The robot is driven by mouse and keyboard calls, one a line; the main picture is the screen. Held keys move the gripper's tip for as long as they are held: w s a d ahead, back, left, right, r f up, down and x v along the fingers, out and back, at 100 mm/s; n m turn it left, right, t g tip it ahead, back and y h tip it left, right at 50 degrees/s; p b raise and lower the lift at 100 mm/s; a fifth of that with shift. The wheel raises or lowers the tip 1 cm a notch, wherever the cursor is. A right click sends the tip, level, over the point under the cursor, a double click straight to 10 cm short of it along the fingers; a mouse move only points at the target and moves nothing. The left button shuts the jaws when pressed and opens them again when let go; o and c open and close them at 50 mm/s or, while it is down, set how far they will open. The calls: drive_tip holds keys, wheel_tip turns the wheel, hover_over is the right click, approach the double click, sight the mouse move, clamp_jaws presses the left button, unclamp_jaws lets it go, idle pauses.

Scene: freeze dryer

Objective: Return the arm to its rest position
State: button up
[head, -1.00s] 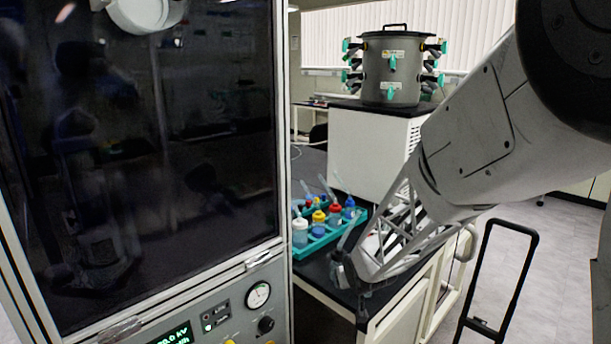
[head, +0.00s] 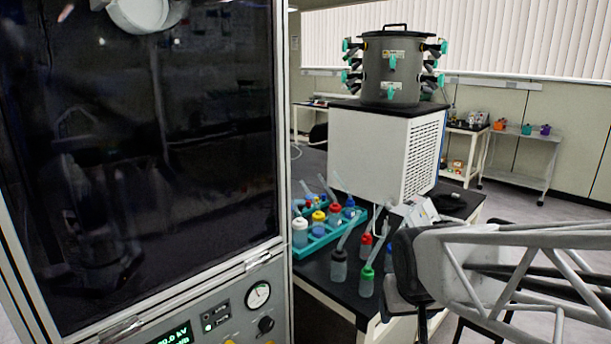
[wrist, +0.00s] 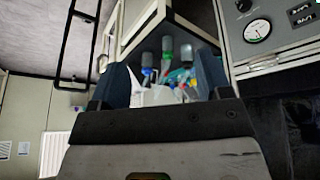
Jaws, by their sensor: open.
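My arm reaches in from the right edge of the head view, with my gripper (head: 400,272) low in front of the table's right end. In the wrist view my gripper (wrist: 163,82) has its two dark fingers apart, with nothing seen held between them. The freeze dryer is a grey drum (head: 391,75) with green-handled valves on a white cabinet (head: 368,150). Wash bottles stand on the black table in front of it, one with a green cap (head: 367,282). In the wrist view, which looks upside down, bottles show beyond the fingers.
A teal rack (head: 322,238) holds several bottles on the table. A large dark-windowed cabinet (head: 150,170) with a gauge (head: 258,295) fills the left. A cart (head: 528,155) with small coloured containers stands at the back right. Open floor shows at right.

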drive_tip(key=s+r+g, duration=0.2)
drive_tip(key=s, duration=1)
drive_tip(key=shift+s+d+m, duration=0.15)
drive_tip(key=shift+s+m, duration=0.1)
drive_tip(key=shift+m, duration=0.05)
drive_tip(key=shift+r, duration=0.1)
idle(0.4)
